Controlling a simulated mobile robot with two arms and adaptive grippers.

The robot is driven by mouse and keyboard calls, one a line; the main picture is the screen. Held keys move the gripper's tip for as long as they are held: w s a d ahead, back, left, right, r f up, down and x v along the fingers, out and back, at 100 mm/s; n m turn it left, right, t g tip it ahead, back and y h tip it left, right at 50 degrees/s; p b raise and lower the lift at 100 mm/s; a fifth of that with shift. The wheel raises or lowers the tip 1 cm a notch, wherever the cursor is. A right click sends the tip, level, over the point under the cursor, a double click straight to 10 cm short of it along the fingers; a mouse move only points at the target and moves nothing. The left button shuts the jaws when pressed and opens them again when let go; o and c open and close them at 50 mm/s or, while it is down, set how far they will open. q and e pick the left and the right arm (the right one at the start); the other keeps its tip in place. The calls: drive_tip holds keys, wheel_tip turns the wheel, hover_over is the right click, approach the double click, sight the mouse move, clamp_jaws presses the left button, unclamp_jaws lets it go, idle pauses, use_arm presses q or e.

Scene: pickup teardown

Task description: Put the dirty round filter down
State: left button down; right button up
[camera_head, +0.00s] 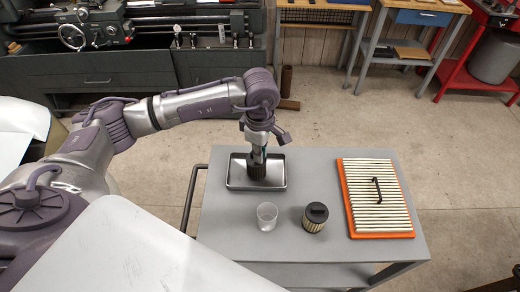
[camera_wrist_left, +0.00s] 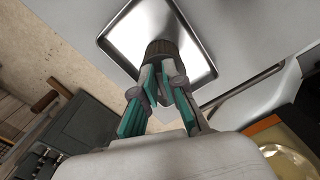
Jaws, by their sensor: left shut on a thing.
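My left gripper (camera_head: 257,152) points down over the metal tray (camera_head: 233,176) and is shut on the dirty round filter (camera_head: 257,170), a dark ribbed cylinder. The filter is upright, within the tray's outline; I cannot tell whether it touches the tray floor. In the left wrist view my fingers (camera_wrist_left: 162,80) close on the near end of the dark filter (camera_wrist_left: 161,48), with the shiny tray (camera_wrist_left: 190,22) beyond it. My right gripper is not in view.
The tray is at the back left of a grey cart (camera_head: 300,175). A clear cup (camera_head: 267,217), a cleaner round filter with a black cap (camera_head: 315,218) and a flat orange-framed filter (camera_head: 378,198) also stand on it. A cart handle (camera_head: 190,195) is at the left.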

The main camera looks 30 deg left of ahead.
use_arm(q)
drive_tip(key=shift+f, duration=0.1)
drive_tip(key=c, duration=1.2)
unclamp_jaws()
drive_tip(key=shift+c, duration=0.2)
drive_tip(key=shift+r, duration=0.45)
wheel_tip(320, 180, up, 11)
drive_tip(key=b, duration=0.4)
drive_tip(key=shift+r, duration=0.2)
drive_tip(key=shift+s+f, duration=0.1)
